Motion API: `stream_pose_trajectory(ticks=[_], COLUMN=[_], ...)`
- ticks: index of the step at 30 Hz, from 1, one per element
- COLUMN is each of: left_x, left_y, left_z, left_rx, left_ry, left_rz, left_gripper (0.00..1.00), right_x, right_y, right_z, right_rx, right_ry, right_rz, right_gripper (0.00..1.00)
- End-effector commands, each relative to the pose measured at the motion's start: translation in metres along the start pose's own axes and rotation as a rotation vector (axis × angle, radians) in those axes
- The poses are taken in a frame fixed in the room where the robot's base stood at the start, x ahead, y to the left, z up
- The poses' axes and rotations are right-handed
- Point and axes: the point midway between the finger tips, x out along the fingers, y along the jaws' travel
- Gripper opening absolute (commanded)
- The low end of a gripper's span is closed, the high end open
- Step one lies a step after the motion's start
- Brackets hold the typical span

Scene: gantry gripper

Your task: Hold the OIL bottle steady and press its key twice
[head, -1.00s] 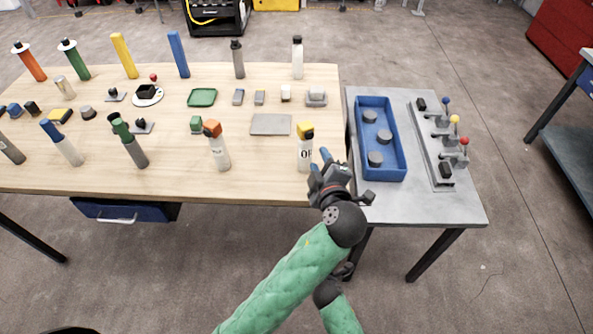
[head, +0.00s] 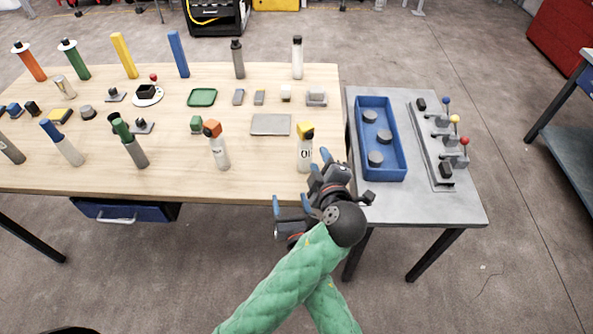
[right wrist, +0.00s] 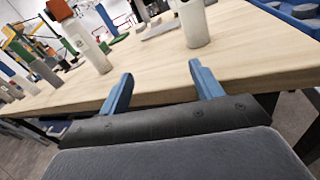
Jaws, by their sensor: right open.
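The OIL bottle (head: 304,157) is white with a yellow top (head: 305,131) and stands upright near the table's front right corner. Its dark label is only partly readable. My left gripper (head: 320,161) is just right of the bottle in the head view. Its blue fingertips look apart, with no bottle seen between them. My right gripper (head: 291,202) is open and empty, lower in the head view, in front of the table's front edge. In the right wrist view a white bottle body (right wrist: 194,24), likely the same bottle, stands beyond its open fingers (right wrist: 158,88); its top is cut off.
A similar white bottle with an orange top (head: 217,150) stands to the left. A grey plate (head: 271,125) lies behind. The side table at right holds a blue tray (head: 399,150) and a lever panel (head: 440,150). Several other bottles and blocks stand on the wooden table (head: 250,185).

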Motion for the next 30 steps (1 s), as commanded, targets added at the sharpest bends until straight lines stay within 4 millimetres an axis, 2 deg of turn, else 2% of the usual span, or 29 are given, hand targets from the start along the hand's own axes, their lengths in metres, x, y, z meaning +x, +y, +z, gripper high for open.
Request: stream_pose_trajectory(ticks=[8,15,22,30], left_x=[0.000,0.000,0.000,0.000], left_y=[0.000,0.000,0.000,0.000], left_z=[0.000,0.000,0.000,0.000], left_rx=[0.000,0.000,0.000,0.000], left_ry=[0.000,0.000,0.000,0.000], left_rz=[0.000,0.000,0.000,0.000], left_gripper=[0.36,0.36,0.36,0.36], right_x=[0.034,0.060,0.069,0.076], right_y=[-0.005,-0.015,-0.022,-0.028], right_z=[0.009,0.029,0.048,0.054], right_rx=[-0.061,-0.125,-0.155,-0.160], right_ry=[0.015,-0.014,-0.060,-0.078], right_rz=[-0.154,-0.359,-0.498,-0.541], right_gripper=[0.65,0.65,0.65,0.65])
